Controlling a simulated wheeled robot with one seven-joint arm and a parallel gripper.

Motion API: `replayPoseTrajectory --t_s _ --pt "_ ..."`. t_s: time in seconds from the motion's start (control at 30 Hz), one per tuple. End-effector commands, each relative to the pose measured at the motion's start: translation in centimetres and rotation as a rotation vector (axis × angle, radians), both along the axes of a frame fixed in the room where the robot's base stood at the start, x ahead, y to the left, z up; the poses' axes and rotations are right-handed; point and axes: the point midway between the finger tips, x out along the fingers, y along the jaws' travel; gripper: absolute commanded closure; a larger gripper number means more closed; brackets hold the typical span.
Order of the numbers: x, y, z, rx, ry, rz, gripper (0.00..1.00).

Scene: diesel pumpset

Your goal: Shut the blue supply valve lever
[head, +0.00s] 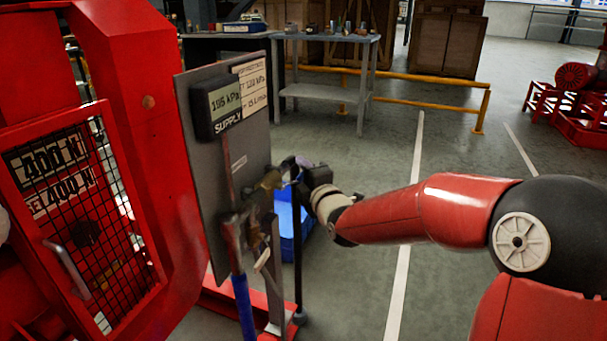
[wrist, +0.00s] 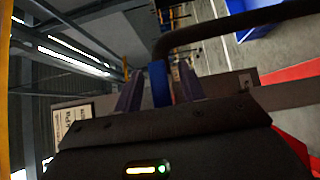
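The supply panel (head: 225,170) stands upright left of centre in the head view, with a "195 kPa SUPPLY" display on it. Brassy valve fittings (head: 268,183) stick out at its lower right. My gripper (head: 296,176) is at these fittings, reaching in from the right. In the wrist view a blue piece (wrist: 158,82), seemingly the lever's grip, stands between the two dark fingers of my gripper (wrist: 157,88). A gap shows between it and the left finger; it is close to the right one. I cannot make out the lever in the head view.
A black bent pipe (wrist: 215,30) crosses beside the fingers. A blue-sleeved pipe (head: 243,305) hangs below the panel. A red machine with a mesh guard (head: 85,215) fills the left. A blue bin (head: 290,225) is behind the fittings.

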Motion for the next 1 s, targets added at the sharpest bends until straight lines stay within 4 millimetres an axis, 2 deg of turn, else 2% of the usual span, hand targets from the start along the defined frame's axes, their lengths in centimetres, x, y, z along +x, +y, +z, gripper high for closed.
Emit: replayPoseTrajectory --t_s 0.07,0.37,0.73,1.0 --pt "0.0 0.0 0.0 0.000 0.000 0.000 0.61" --pt "0.0 -0.1 0.0 0.000 0.000 -0.001 1.00" --pt "0.1 -0.1 -0.2 -0.003 -0.007 -0.001 1.00" --pt "1.2 0.0 -0.2 -0.029 -0.084 -0.002 1.00"
